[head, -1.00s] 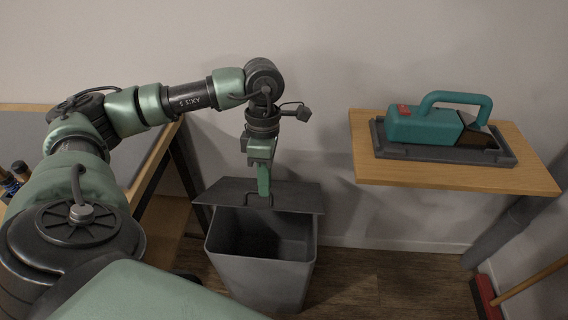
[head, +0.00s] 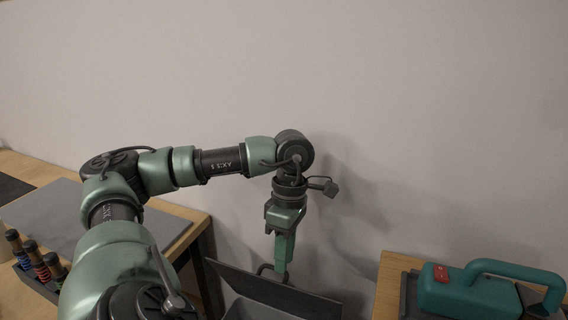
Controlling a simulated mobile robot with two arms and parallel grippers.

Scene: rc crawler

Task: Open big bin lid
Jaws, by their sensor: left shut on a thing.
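The big bin (head: 252,311) is grey and stands at the bottom centre of the head view, mostly cut off by the frame's lower edge. Its dark grey lid (head: 240,281) is raised and tilted up at the back of the bin. A dark loop handle (head: 262,268) shows at the lid's upper edge. My left gripper (head: 281,270) points down at the handle and is shut on it; the fingertips partly hide the grip. My right gripper is not in view.
A wooden shelf (head: 389,284) at the lower right holds a teal handled tool (head: 470,296) in a dark tray. A table (head: 185,238) on the left carries a rack with several small bottles (head: 36,262). A plain wall is behind the bin.

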